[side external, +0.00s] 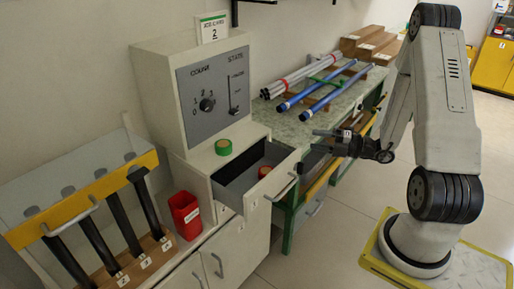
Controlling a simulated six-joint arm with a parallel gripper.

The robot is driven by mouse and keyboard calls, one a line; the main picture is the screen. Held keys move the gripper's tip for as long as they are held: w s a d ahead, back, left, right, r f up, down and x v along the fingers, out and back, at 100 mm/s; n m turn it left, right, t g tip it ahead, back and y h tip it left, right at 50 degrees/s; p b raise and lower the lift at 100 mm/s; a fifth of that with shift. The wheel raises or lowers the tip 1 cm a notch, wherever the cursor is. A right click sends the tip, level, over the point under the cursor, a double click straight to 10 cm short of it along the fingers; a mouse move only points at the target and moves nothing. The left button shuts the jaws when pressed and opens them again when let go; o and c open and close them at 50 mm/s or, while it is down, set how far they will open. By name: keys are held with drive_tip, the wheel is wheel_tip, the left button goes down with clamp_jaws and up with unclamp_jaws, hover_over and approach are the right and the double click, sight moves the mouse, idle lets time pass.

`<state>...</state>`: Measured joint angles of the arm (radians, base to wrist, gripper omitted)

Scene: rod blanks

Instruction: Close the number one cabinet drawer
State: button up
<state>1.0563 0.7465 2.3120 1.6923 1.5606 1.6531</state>
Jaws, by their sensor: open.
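A white cabinet drawer (228,198) stands pulled out, with its grey inside showing and a bar handle (285,187) on its front. A red tape roll (264,172) lies in it. I cannot read a number one on this drawer. My gripper (316,140) is open and empty. It is at the end of my arm, to the right of the drawer in the picture and near the front edge of the green bench. It looks apart from the handle, though the depth between them is hard to judge.
A green tape roll (223,147) sits on the cabinet top, below a grey control panel (214,98). The bench (295,127) holds blue and white rods (325,92). A red bin (185,213) and a rack of dark rods (122,223) stand left. The floor (325,240) before the cabinet is clear.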

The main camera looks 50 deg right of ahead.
approach(287, 188)
drive_tip(key=w, duration=0.2)
drive_tip(key=shift+a+f, duration=0.35)
drive_tip(key=shift+a, duration=0.1)
drive_tip(key=shift+x, duration=3.85)
clamp_jaws()
